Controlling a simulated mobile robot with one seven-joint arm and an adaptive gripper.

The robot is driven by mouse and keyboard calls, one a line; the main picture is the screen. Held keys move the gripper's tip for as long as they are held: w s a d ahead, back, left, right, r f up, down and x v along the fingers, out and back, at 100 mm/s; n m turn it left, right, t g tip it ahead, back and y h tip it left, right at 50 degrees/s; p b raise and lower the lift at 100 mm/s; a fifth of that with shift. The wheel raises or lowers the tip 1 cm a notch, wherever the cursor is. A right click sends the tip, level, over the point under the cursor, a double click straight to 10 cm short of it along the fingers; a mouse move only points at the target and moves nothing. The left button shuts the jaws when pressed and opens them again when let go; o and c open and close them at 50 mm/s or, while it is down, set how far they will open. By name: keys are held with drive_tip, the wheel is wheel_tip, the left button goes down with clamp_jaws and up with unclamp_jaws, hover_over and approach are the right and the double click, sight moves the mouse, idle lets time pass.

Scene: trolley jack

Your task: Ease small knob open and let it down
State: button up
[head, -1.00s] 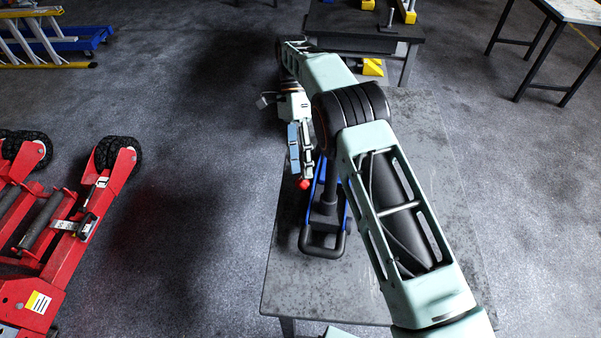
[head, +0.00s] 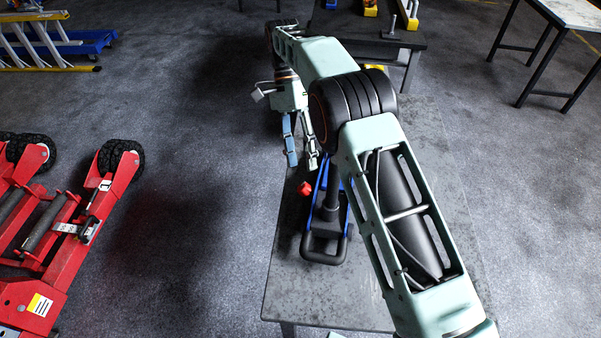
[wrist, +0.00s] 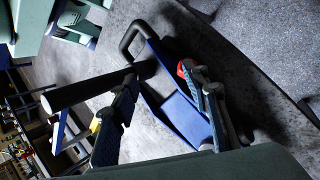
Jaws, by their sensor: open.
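The blue trolley jack (head: 322,205) stands on the grey table, with a black handle loop (head: 325,250) at its near end. The small red knob (head: 305,188) sticks out on the jack's left side. It also shows in the wrist view (wrist: 183,68), partly hidden behind one finger. My gripper (head: 302,164) is open, its fingers spread apart, a little beyond and above the knob in the head view. In the wrist view, my gripper (wrist: 163,76) has the knob close by its right fingertip. I see nothing held. My arm hides the jack's far part.
The table (head: 300,295) has bare room in front of the jack. Another dark table (head: 370,48) stands behind. Red wheeled equipment (head: 60,235) stands on the floor at left. Open floor lies between it and the table.

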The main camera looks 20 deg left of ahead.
sight(302, 186)
drive_tip(key=s+a+n+t+p, duration=0.15)
drive_tip(key=n+t, duration=0.25)
drive_tip(key=n, duration=0.7)
drive_tip(key=s+a+n+t+p, duration=0.1)
drive_tip(key=a+n+t+p, duration=0.15)
drive_tip(key=n, duration=0.95)
drive_tip(key=shift+t, duration=0.25)
drive_tip(key=x, duration=0.6)
drive_tip(key=p+x, duration=0.1)
drive_tip(key=x, duration=0.3)
drive_tip(key=shift+d, duration=0.35)
drive_tip(key=shift+c, duration=0.3)
